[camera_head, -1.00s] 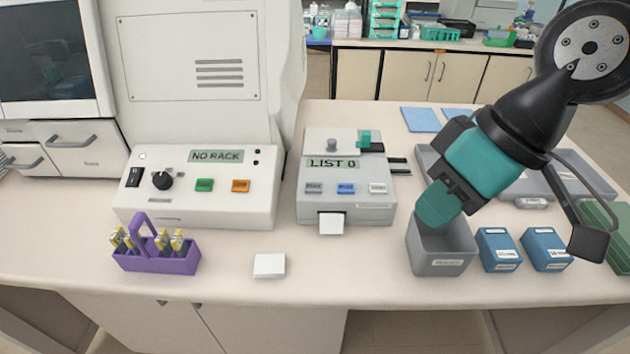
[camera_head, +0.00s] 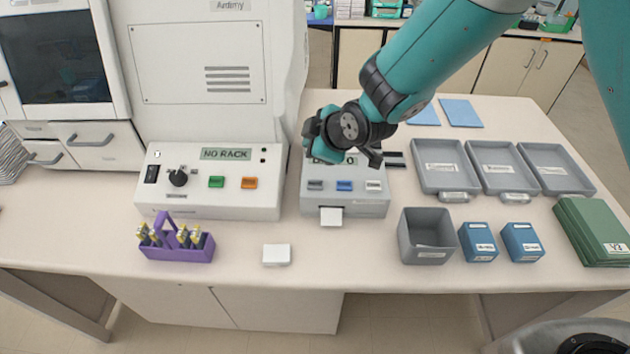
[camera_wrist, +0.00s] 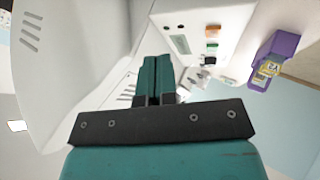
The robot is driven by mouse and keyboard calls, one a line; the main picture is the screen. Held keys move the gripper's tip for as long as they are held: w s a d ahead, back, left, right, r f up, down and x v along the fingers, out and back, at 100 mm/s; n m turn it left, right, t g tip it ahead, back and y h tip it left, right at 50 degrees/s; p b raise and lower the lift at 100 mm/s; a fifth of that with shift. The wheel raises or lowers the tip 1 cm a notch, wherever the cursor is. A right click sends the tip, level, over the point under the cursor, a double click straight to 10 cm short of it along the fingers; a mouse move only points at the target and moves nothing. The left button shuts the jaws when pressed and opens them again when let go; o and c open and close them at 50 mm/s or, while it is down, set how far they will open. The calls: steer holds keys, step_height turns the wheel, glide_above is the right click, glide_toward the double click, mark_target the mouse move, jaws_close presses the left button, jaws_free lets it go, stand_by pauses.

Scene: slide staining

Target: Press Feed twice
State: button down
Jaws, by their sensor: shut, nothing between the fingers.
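The grey printer-like device (camera_head: 343,206) stands at the middle of the table. Its front row holds a grey button (camera_head: 315,185), a blue button (camera_head: 344,185) and a white button (camera_head: 374,185). Their lettering is too small to read, so I cannot tell which is Feed. A white paper slip (camera_head: 331,215) sticks out of its front. My gripper (camera_head: 314,132) is over the back of this device and hides most of its display and top. In the wrist view my gripper (camera_wrist: 153,68) is shut and empty. No contact with a button shows.
Left of the device stands a white control panel (camera_head: 207,205) reading NO RACK, with green and orange buttons. In front are a purple rack (camera_head: 178,250) and a white block (camera_head: 277,255). At right are a grey bin (camera_head: 427,250), blue boxes (camera_head: 478,242), grey trays (camera_head: 445,168) and green folders (camera_head: 592,232).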

steer(key=shift+f, duration=0.15)
steer(key=b, duration=0.4)
glide_above(314, 185)
step_height(314, 185, down, 7)
steer(key=shift+f, duration=0.15)
steer(key=shift+f+b, duration=0.6)
steer(key=shift+b, duration=0.2)
stand_by(1.1)
steer(key=shift+f+b, duration=0.45)
steer(key=shift+b, duration=0.1)
steer(key=shift+f+b, duration=0.3)
steer(key=shift+b, duration=0.1)
stand_by(0.4)
stand_by(0.3)
steer(key=shift+s+r+p, duration=0.1)
steer(key=shift+r+p, duration=0.3)
steer(key=shift+r, duration=0.35)
